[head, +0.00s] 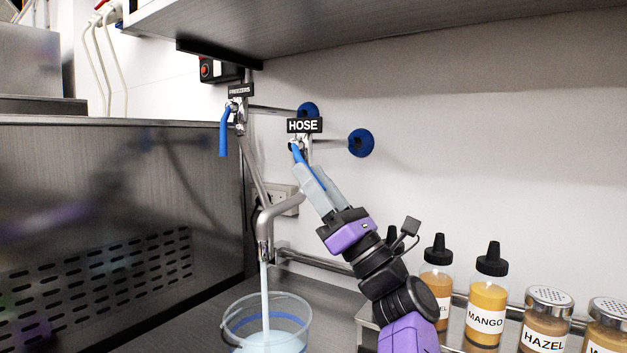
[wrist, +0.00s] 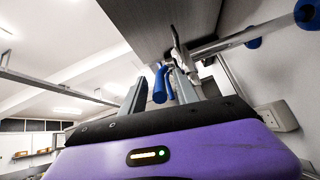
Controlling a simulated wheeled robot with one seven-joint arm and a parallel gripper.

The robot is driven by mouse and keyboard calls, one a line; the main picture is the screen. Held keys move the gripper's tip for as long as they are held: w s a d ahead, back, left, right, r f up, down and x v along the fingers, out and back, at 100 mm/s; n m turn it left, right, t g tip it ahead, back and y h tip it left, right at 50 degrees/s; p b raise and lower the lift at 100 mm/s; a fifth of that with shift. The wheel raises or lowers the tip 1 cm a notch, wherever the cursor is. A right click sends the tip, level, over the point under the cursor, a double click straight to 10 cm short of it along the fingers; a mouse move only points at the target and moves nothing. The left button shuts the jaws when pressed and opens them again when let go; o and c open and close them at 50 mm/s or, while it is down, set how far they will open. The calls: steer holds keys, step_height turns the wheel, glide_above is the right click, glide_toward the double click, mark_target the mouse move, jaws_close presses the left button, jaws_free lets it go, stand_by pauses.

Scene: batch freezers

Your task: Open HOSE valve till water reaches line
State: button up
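The HOSE valve (head: 297,144) is under its black HOSE label (head: 304,125). Its blue lever (head: 299,155) tilts down to the right, in between the fingers of my gripper (head: 315,182). In the wrist view the fingers stand apart with a blue lever (wrist: 159,86) between them, and a gap shows on its left. My gripper looks open around the lever; contact is not clear. A pale stream (head: 265,300) runs from the metal spout (head: 265,228) into a clear bucket (head: 305,318). The whitish water (head: 270,343) in it stands below the blue line (head: 288,317).
The FREEZERS valve's blue lever (head: 224,135) hangs straight down on the left. Two wall pipes end at blue flanges (head: 361,142). A shelf (head: 350,25) overhangs above. Sauce bottles (head: 487,305) and shakers (head: 546,318) stand right of my arm. A steel freezer (head: 110,220) is at left.

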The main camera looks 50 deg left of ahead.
step_height(320, 180, up, 20)
steer(key=p, duration=1.3)
steer(key=shift+p, duration=0.4)
